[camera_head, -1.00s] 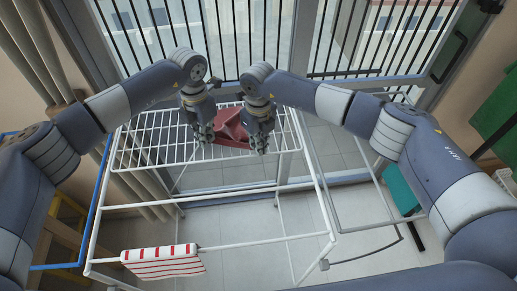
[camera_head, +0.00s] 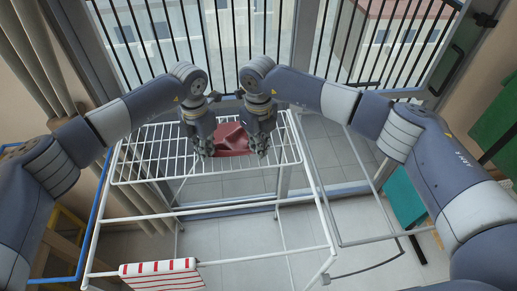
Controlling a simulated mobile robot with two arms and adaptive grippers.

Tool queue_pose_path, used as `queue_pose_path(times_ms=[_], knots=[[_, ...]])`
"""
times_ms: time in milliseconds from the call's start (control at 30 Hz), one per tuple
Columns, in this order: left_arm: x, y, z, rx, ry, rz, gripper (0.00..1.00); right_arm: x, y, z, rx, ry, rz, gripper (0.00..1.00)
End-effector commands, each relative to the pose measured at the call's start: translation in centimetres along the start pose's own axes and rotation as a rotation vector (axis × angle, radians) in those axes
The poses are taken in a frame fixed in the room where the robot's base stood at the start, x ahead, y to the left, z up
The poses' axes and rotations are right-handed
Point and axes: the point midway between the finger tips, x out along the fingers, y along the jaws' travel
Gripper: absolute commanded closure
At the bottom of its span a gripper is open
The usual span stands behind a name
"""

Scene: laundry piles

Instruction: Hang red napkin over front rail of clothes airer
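The red napkin (camera_head: 232,138) is crumpled between my two grippers, over the far wire shelf of the clothes airer (camera_head: 143,181). I cannot tell whether it rests on the wires or hangs just above them. My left gripper (camera_head: 205,153) points down at the napkin's left end. My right gripper (camera_head: 261,150) points down at its right end. The fingers are small and partly cover the napkin's ends, so their grip is unclear. The airer's white front rail (camera_head: 262,256) runs across the bottom of the view, nearer to me than the napkin.
A red-and-white striped cloth (camera_head: 163,274) hangs on the left part of the front rail. The rail right of it is bare. A blue frame (camera_head: 93,224) stands at left, with teal (camera_head: 403,196) and green (camera_head: 494,118) items at right. A glass door with black bars is behind.

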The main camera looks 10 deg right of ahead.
Motion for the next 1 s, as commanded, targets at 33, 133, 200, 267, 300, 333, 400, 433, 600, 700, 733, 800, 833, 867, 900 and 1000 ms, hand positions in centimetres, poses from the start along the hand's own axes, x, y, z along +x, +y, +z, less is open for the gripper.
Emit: queue_pose_path(times_ms=[33,133,200,267,300,333,400,433,600,700,733,800,833,867,900,1000], knots=[[0.02,0.00,-0.01,0.000,0.000,0.000,1.00,0.02,0.00,0.00,0.000,0.000,0.000,1.00],[0.01,0.00,0.00,0.000,0.000,0.000,0.75,0.03,0.01,0.00,0.000,0.000,0.000,1.00],[0.01,0.00,0.00,0.000,0.000,0.000,0.74,0.03,0.01,0.00,0.000,0.000,0.000,1.00],[0.01,0.00,0.00,0.000,0.000,0.000,0.74,0.04,0.02,0.01,0.000,0.000,0.000,1.00],[0.01,-0.01,0.00,0.000,0.000,0.000,0.74,0.04,0.02,0.01,0.000,0.000,0.000,1.00],[0.01,-0.01,0.00,0.000,0.000,0.000,0.74,0.04,0.02,0.01,0.000,0.000,0.000,1.00],[0.01,-0.01,0.00,0.000,0.000,0.000,0.72,0.04,0.02,0.01,0.000,0.000,0.000,1.00],[0.01,-0.01,0.01,0.000,0.000,0.000,0.65,0.04,0.02,0.01,0.000,0.000,0.000,1.00],[0.00,-0.02,0.01,0.000,0.000,0.000,0.49,0.04,0.03,0.01,0.000,0.000,0.000,1.00],[0.00,-0.01,0.01,0.000,0.000,0.000,0.49,0.04,0.03,0.01,0.000,0.000,0.000,1.00],[0.00,-0.02,0.01,0.000,0.000,0.000,0.49,0.04,0.03,0.01,0.000,0.000,0.000,1.00],[0.00,-0.02,0.01,0.000,0.000,0.000,0.40,0.04,0.03,0.01,0.000,0.000,0.000,1.00],[0.00,-0.02,0.01,0.000,0.000,0.000,0.33,0.04,0.03,0.01,0.000,0.000,0.000,1.00],[0.00,-0.02,0.01,0.000,0.000,0.000,0.26,0.04,0.03,0.01,0.000,0.000,0.000,1.00],[0.00,-0.02,0.01,0.000,0.000,0.000,0.20,0.04,0.03,0.01,0.000,0.000,0.000,1.00],[-0.01,-0.02,0.01,0.000,0.000,0.000,0.20,0.04,0.03,0.01,0.000,0.000,0.000,1.00]])
